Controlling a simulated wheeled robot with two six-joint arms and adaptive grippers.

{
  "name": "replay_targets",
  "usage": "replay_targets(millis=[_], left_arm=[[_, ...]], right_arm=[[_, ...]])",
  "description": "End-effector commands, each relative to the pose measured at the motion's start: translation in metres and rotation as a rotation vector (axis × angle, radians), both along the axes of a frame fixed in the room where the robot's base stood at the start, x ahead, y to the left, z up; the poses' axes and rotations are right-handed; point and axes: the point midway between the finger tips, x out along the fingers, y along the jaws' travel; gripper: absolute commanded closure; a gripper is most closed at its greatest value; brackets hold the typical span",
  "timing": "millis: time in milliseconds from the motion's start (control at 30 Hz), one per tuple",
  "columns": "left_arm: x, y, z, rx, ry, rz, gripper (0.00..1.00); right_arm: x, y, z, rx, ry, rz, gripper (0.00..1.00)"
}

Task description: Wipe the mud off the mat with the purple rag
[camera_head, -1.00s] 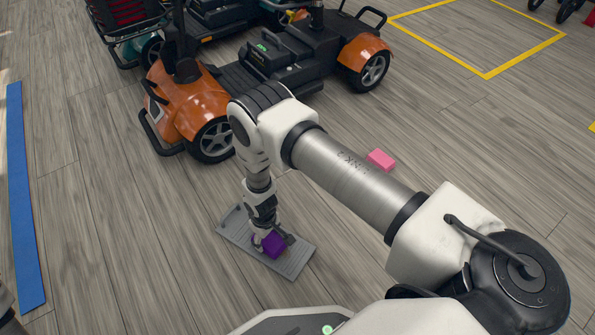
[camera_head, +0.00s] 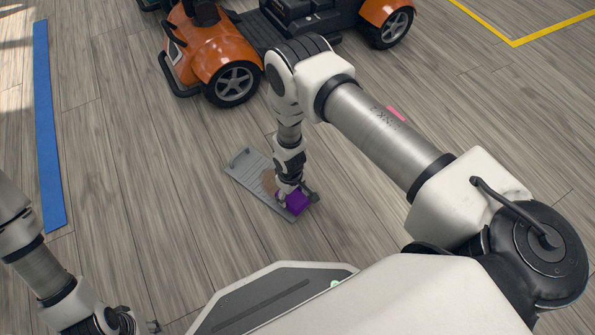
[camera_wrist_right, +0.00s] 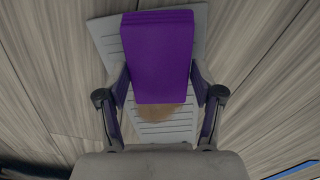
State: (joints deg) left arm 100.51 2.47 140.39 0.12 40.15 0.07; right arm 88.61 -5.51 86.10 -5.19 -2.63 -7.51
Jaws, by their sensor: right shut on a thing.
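The grey ribbed mat (camera_head: 247,172) lies on the floor in front of my base. A brown mud patch (camera_head: 268,181) shows near its middle, partly hidden by my right gripper; it also shows in the right wrist view (camera_wrist_right: 160,114). My right gripper (camera_head: 296,194) points down and is shut on the purple rag (camera_head: 298,203), a block-like piece over the mat's near right end. The rag (camera_wrist_right: 160,55) sits between both fingers in the wrist view. Whether it touches the mat is unclear. My left gripper (camera_head: 130,322) is low at the left, away from the mat; its jaws are unclear.
An orange scooter (camera_head: 222,62) stands beyond the mat. A pink block (camera_head: 396,113) lies on the floor behind my right arm. A blue strip (camera_head: 47,130) runs along the left floor and a yellow line (camera_head: 515,45) marks the far right. Floor left of the mat is clear.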

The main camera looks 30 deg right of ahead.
Motion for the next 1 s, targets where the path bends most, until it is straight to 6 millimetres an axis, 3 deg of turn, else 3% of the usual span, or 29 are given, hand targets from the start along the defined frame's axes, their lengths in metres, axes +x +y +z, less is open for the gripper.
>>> replay_targets(millis=[33, 600, 1000], left_arm=[[0.0, 0.0, 0.009, 0.0, 0.001, -0.001, 0.64], [-0.002, -0.001, 0.054, -0.001, 0.005, -0.006, 0.64], [-0.002, -0.001, 0.056, -0.001, 0.005, -0.006, 0.64]], right_arm=[[0.001, 0.0, 0.012, 0.0, -0.003, -0.001, 0.66], [-0.002, -0.003, 0.061, 0.0, -0.003, -0.005, 0.66], [-0.003, -0.003, 0.064, 0.0, -0.003, -0.005, 0.66]])
